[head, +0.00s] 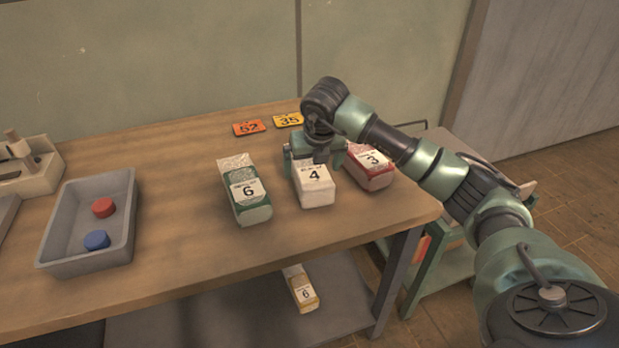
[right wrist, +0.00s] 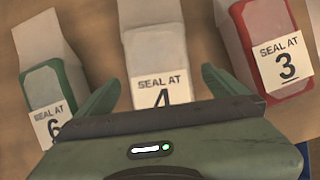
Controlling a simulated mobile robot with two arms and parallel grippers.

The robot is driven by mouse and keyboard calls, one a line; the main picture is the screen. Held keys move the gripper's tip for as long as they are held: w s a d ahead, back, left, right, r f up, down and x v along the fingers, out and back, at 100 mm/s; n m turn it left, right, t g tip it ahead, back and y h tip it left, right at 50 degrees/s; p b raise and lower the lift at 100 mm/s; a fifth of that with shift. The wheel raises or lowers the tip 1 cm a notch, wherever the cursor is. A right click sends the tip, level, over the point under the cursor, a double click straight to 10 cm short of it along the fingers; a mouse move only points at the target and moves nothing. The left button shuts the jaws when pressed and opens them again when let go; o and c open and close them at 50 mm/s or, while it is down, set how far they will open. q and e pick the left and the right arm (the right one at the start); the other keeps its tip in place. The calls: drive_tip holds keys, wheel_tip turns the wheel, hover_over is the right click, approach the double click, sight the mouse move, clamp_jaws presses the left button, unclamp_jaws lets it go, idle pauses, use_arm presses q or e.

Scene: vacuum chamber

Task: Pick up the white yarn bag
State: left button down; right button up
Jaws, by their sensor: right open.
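The white yarn bag (head: 316,194) with a "4" label stands on the wooden table between a green bag and a red bag. It also shows in the right wrist view (right wrist: 157,55), its label reading "SEAL AT 4". My right gripper (head: 318,158) is at the bag's far upper part, pointing down. In the right wrist view its two fingers (right wrist: 158,92) are spread on either side of the white bag, with gaps visible. It is open. The lower part of the bag is hidden by the gripper body in that view. My left gripper is not in view.
The green bag (head: 247,204) labelled 6 is close on the left, the red bag (head: 370,175) labelled 3 close on the right. A grey tray (head: 75,262) holds red and blue discs. Orange and yellow tags (head: 288,120) lie behind. Another bag (head: 302,290) lies on the lower shelf.

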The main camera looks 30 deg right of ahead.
drive_tip(key=p+x, duration=0.1)
drive_tip(key=x, duration=0.4)
drive_tip(key=shift+w+f, duration=0.15)
drive_tip(key=shift+w, duration=0.1)
drive_tip(key=c, duration=1.7)
